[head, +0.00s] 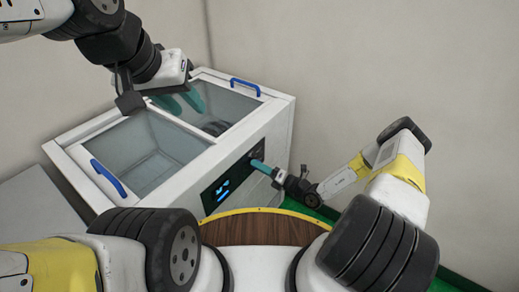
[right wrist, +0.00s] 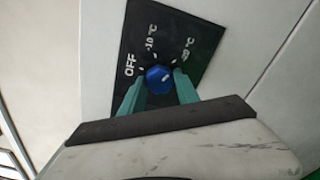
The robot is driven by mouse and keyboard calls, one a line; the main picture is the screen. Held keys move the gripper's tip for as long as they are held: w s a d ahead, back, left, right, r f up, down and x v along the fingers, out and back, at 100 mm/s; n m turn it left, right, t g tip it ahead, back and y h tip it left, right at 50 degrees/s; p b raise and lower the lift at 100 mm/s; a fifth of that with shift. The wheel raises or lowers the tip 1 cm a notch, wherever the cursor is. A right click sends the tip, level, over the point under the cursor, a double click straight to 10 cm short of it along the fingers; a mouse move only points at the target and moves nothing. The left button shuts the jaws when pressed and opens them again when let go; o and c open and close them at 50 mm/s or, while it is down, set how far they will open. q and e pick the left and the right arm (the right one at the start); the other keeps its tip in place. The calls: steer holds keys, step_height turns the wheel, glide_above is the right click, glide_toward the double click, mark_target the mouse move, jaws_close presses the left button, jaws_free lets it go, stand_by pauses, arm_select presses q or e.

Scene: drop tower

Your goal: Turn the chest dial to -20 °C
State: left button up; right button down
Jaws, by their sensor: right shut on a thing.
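The chest (head: 72,150) is a white box with glass lids, and its front carries a dark panel. In the right wrist view the blue round dial (right wrist: 159,79) sits on a black plate (right wrist: 186,38) marked OFF, -10 °C and -20 °C. A small pale mark shows right of the dial's middle; exactly where it points is hard to tell. My right gripper (right wrist: 160,88) has its teal fingers on either side of the dial, shut on it. It also shows at the chest front in the head view (head: 260,166). My left gripper (head: 181,101) is open above the glass lids, apparently empty.
A lit blue display (head: 221,187) is on the chest front, left of the dial. Blue handles (head: 108,178) (head: 245,87) sit on the lids. A grey surface (head: 30,212) lies left of the chest. Walls stand close behind.

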steer(key=shift+d, duration=0.1)
stand_by(0.4)
steer(key=c, duration=0.9)
jaws_free()
steer(key=v, duration=0.7)
steer(key=shift+s+d, duration=0.2)
steer(key=shift+d, duration=0.1)
